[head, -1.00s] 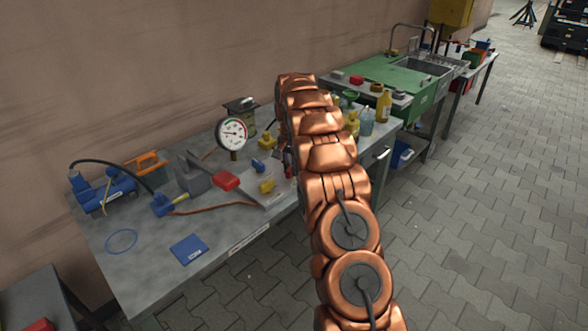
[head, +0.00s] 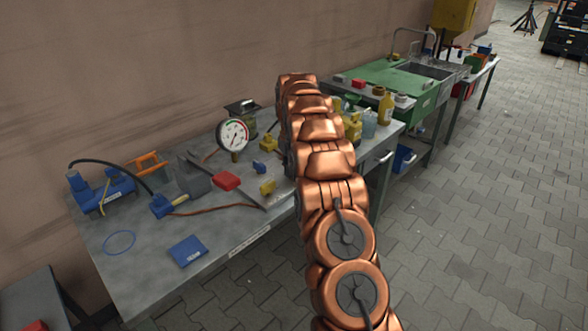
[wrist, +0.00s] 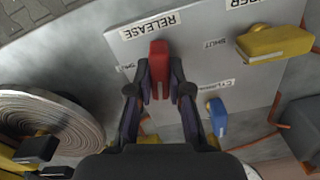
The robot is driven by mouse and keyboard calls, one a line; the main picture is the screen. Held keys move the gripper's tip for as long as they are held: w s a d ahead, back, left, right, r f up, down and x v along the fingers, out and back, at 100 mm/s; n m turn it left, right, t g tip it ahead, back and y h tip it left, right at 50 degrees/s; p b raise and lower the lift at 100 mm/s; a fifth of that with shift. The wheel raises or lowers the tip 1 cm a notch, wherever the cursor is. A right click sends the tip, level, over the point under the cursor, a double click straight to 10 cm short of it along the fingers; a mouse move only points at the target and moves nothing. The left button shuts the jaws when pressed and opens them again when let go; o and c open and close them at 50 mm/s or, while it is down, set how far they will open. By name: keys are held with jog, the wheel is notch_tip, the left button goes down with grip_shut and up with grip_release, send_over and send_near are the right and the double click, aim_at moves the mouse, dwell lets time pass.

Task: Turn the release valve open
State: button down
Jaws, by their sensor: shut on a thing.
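The release valve's red handle (wrist: 159,66) shows in the wrist view, beside the label reading RELEASE on a grey plate (wrist: 195,62). My gripper (wrist: 159,86) is shut on this red handle, with one dark finger on each side of it. In the head view my copper-coloured arm hides the gripper and the release valve. A round pressure gauge (head: 233,135) stands on the bench left of my arm.
A yellow handle (wrist: 276,44) and a blue handle (wrist: 218,116) sit on the same plate, close to my gripper. A round coil (wrist: 50,122) lies at left in the wrist view. The bench (head: 145,268) also holds a red-handled lever (head: 226,181) and a blue notebook (head: 188,251).

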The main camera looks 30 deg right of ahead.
jog(key=shift+a+n, duration=0.15)
jog(key=shift+n, duration=1.25)
jog(key=shift+s, duration=0.1)
jog(key=c, duration=1.1)
grip_release()
jog(key=shift+r, duration=0.15)
notch_tip(320, 180, up, 7)
jog(key=shift+f, duration=0.2)
jog(key=shift+r, duration=0.3)
